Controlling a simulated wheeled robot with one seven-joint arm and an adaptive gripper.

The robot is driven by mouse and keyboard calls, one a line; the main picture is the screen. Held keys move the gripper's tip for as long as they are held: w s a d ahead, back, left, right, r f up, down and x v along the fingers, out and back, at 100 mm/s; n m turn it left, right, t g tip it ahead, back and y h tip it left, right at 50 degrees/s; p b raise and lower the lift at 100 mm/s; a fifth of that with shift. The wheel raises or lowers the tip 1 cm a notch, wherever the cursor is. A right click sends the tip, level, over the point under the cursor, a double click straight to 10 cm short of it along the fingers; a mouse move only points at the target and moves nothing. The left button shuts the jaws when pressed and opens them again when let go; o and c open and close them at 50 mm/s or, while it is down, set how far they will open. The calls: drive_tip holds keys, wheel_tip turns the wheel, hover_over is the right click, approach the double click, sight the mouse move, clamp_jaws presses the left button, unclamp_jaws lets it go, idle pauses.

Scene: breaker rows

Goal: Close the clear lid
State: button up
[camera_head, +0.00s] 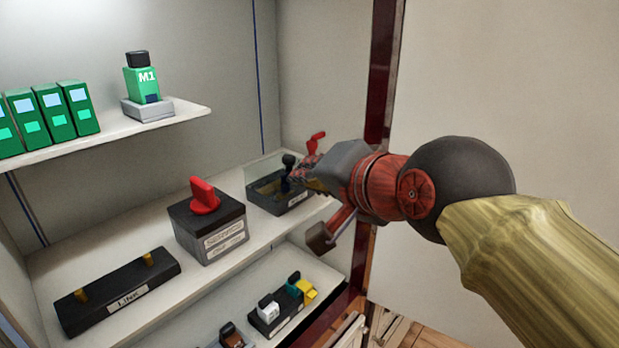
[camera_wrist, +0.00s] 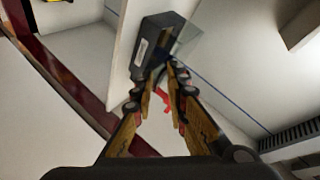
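A dark box (camera_head: 263,203) with a white label stands on the middle shelf of the cabinet. A thin clear lid (camera_head: 262,164) stands raised over it. A black-knobbed lever (camera_head: 288,164) rises from the box. My gripper (camera_head: 308,172) is at the box's right side, overlapping it in the head view, so contact is unclear. In the wrist view, the box (camera_wrist: 147,52) and clear lid (camera_wrist: 187,42) lie just past my fingertips (camera_wrist: 168,68). The fingertips look close together; whether they touch is unclear. A red piece (camera_wrist: 164,97) shows between the fingers; no held object is clear.
Left of the box are a dark block with a red knob (camera_head: 206,222) and a LINK block (camera_head: 122,293). A lower shelf holds small coloured switches (camera_head: 281,305). The upper shelf (camera_head: 187,113) bears green modules. A dark red cabinet post (camera_head: 383,75) stands close behind my arm.

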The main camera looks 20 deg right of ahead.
drive_tip(key=shift+o, duration=1.3)
drive_tip(key=shift+d+f+g, duration=0.2)
drive_tip(key=shift+f+g, duration=0.1)
drive_tip(key=shift+f, duration=0.95)
drive_tip(key=r+v, duration=0.1)
drive_tip(key=v, duration=1.2)
drive_tip(key=shift+w, duration=0.2)
drive_tip(key=shift+a+r, duration=0.1)
drive_tip(key=shift+a, duration=0.05)
